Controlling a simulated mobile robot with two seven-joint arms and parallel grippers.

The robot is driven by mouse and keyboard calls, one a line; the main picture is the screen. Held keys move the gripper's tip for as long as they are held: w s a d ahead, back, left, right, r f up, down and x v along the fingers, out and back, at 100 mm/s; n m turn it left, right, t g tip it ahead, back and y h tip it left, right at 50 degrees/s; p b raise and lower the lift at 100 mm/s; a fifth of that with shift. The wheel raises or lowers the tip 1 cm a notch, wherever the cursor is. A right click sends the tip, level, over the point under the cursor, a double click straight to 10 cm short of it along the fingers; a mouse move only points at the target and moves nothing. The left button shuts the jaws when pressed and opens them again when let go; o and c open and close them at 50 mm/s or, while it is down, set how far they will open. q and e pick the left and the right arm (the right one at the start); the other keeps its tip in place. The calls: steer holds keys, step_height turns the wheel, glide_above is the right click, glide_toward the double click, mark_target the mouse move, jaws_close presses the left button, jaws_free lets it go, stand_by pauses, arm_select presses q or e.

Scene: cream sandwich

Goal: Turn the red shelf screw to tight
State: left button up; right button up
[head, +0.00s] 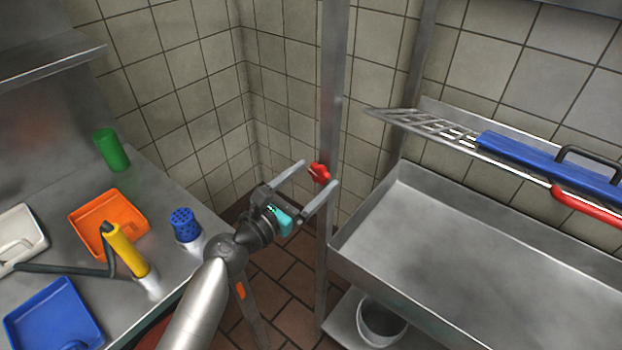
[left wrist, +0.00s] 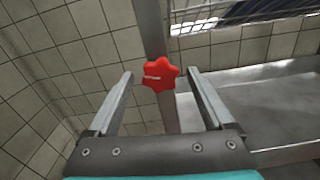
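The red shelf screw (head: 319,173) is a star-shaped knob on the upright metal post (head: 333,95) in the middle of the head view. It also shows in the left wrist view (left wrist: 159,75), on the post between and just beyond the fingertips. My left gripper (head: 319,172) is open, with one finger to each side of the screw. Gaps show between the fingers and the screw in the left wrist view (left wrist: 160,74), so it holds nothing. My right gripper is in neither view.
A steel sink or shelf tray (head: 470,240) stands right of the post, with a white bucket (head: 381,322) below. A wire rack with a blue item (head: 540,160) is above it. The left counter holds an orange tray (head: 85,222), a blue tray (head: 50,320), a green cylinder (head: 111,150) and a blue shaker (head: 185,225).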

arm_select(q)
steer(key=c, duration=1.3)
